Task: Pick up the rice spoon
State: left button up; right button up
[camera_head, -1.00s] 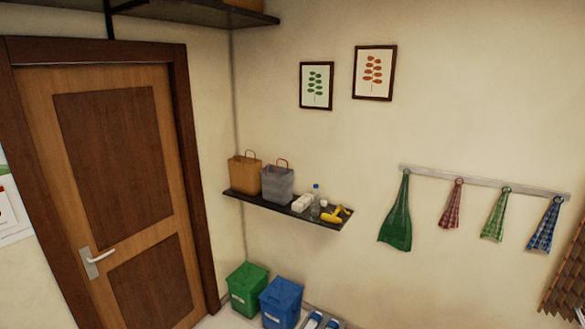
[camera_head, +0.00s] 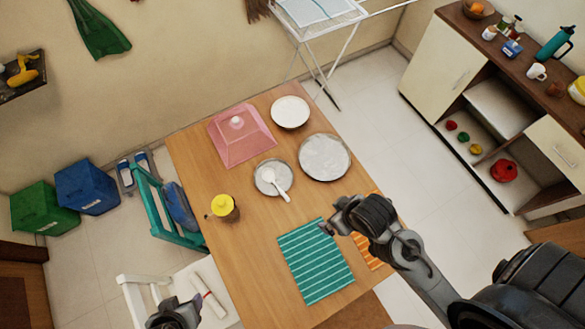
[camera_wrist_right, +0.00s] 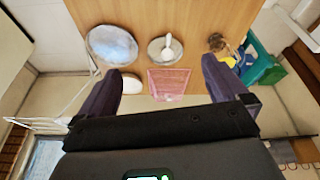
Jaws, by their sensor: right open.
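The white rice spoon (camera_head: 278,186) lies in a small grey plate (camera_head: 262,187) on the wooden table, its handle reaching over the rim. In the right wrist view the spoon (camera_wrist_right: 167,45) shows on its plate (camera_wrist_right: 154,54), beyond the fingers. My right gripper (camera_head: 328,227) is above the table beside the teal striped mat, apart from the spoon. Its two fingers (camera_wrist_right: 158,84) are spread wide with nothing between them. My left gripper (camera_head: 178,312) is at the bottom left edge near a white chair; its fingertips are not clear.
A larger grey plate (camera_head: 324,158), white bowl (camera_head: 290,112), pink food cover (camera_head: 241,134) and yellow-lidded jar (camera_head: 223,206) stand around the spoon's plate. The teal mat (camera_head: 315,261) and an orange mat (camera_head: 371,255) lie nearer. A teal chair (camera_head: 160,205) stands at the table's left.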

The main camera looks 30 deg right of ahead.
jog(key=shift+s+d, duration=0.1)
jog(key=shift+c, duration=0.5)
jog(key=c, duration=1.3)
jog(key=shift+o, duration=0.2)
